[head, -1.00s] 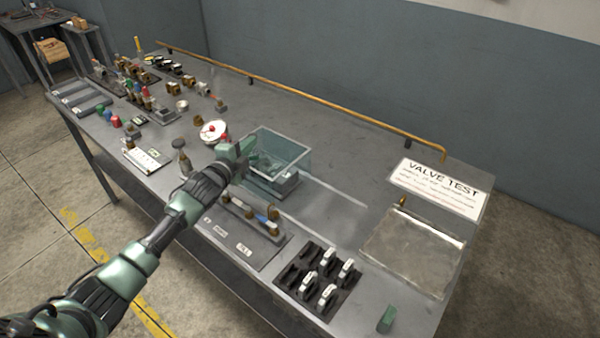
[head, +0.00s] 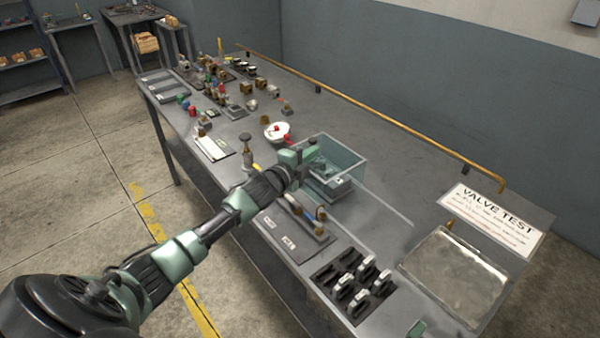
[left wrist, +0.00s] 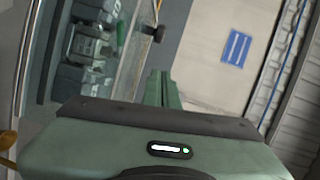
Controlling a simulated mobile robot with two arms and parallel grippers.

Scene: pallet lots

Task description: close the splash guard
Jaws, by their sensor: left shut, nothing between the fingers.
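The splash guard (head: 349,157) is a clear, box-like cover with pale edges near the middle of the bench. A grey fixture (head: 327,186) shows through and below it. A pale rail line (head: 385,204) runs along the bench to the right of the guard. My left gripper (head: 306,152) is at the guard's left side; I cannot tell whether it touches it. In the left wrist view its green fingers (left wrist: 162,89) are together and empty, with clear panel edges and grey fixture parts (left wrist: 90,45) to their left. My right gripper is not in view.
The bench (head: 400,130) has free room behind the guard. A yellow pipe rail (head: 375,117) runs along its back. A black tray (head: 352,285), a valve test sign (head: 492,219) and a clear-covered panel (head: 455,275) are at the right. Several valves and fittings stand at the far left.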

